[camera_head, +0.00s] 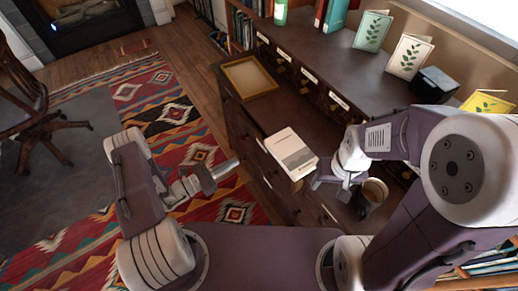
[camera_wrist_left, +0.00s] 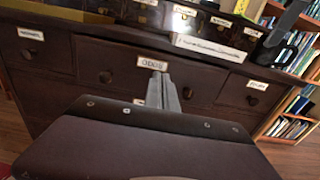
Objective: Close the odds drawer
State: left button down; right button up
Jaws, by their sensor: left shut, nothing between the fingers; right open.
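The odds drawer (camera_wrist_left: 120,75) is in the middle of the dark wooden cabinet front in the left wrist view. Its white label reads ODDS, and a round knob shows to the left. Its front looks almost level with the neighbouring drawers; I cannot tell whether a small gap remains. My left gripper (camera_wrist_left: 163,88) is shut and empty, its fingers pointing at the drawer front just below the label. In the head view my left gripper (camera_head: 236,163) is beside the cabinet front; contact is unclear. My right gripper (camera_head: 327,180) is open above the cabinet top, beside a white book.
The white book (camera_head: 290,153) lies on the cabinet top near its front edge. A wooden tray (camera_head: 232,82) lies further back, and a mug (camera_head: 375,190) stands right of my right gripper. Labelled small drawers line the back. A patterned rug (camera_head: 180,115) covers open floor at left.

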pick_arm(q)
jog(key=x, duration=1.1)
jog(key=shift+w+d+b, duration=0.2)
jog(key=shift+d+b, duration=0.05)
jog(key=shift+b, duration=0.05)
pick_arm(e)
jog(key=shift+a+f, duration=0.1)
jog(key=shift+f, duration=0.25)
jog(key=shift+f+b, duration=0.65)
pick_arm(q)
jog(key=x, duration=0.4)
jog(key=shift+w+d, duration=0.25)
pick_arm(e)
jog(key=shift+s+a+r, duration=0.1)
jog(key=shift+a, duration=0.15)
pick_arm(q)
jog(key=shift+r, duration=0.1)
